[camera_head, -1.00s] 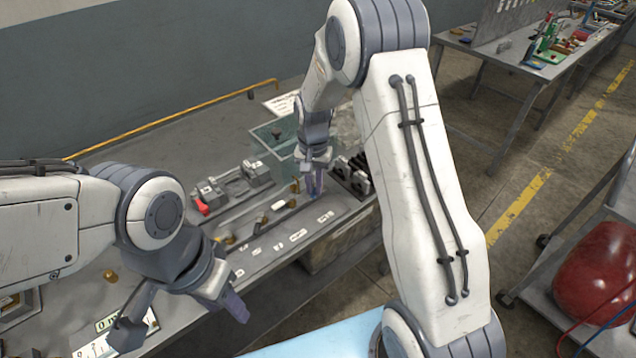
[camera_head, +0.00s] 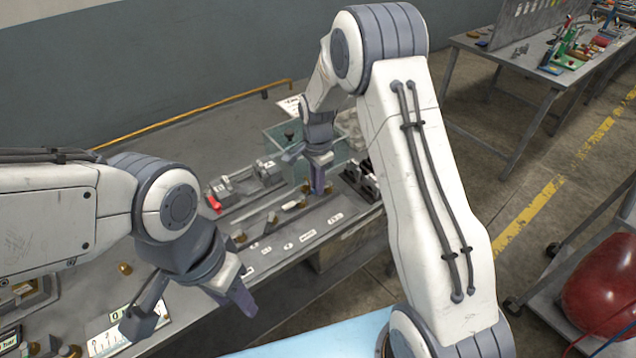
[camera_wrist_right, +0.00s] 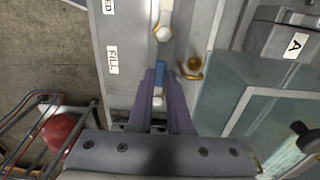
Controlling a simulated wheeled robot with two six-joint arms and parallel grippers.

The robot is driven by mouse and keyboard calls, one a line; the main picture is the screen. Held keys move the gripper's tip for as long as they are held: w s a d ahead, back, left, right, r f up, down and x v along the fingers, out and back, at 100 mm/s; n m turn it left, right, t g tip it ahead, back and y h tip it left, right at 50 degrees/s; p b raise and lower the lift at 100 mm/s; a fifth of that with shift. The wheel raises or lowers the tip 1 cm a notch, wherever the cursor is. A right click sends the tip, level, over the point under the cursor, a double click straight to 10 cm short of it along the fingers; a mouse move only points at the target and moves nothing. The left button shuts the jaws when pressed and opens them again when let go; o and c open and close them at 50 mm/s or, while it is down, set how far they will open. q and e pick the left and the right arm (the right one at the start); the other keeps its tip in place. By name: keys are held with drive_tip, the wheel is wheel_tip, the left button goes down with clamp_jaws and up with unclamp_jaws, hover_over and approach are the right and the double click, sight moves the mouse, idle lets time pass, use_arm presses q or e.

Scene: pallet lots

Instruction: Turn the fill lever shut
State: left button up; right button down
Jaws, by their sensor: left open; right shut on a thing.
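The fill lever (camera_wrist_right: 160,73) shows in the right wrist view as a blue bar between my fingers, beside the FILL label (camera_wrist_right: 112,60). My right gripper (camera_wrist_right: 161,85) is shut on the lever, and its fingers hide part of it. In the head view my right gripper (camera_head: 318,182) is down at the far end of the labelled panel strip, and the lever is hidden there. My left gripper (camera_head: 195,312) is open and empty, over the near left part of the bench.
A brass hook-like fitting (camera_wrist_right: 190,68) sits close beside the right fingers. A glass-sided tank (camera_wrist_right: 228,105) stands just right of them in the wrist view. A red-handled fixture (camera_head: 214,203) lies on the bench. A cart with a red rounded object (camera_head: 600,290) stands at right.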

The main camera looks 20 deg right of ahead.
drive_tip(key=shift+w, duration=0.15)
drive_tip(key=c, duration=0.8)
unclamp_jaws()
drive_tip(key=shift+c, duration=0.2)
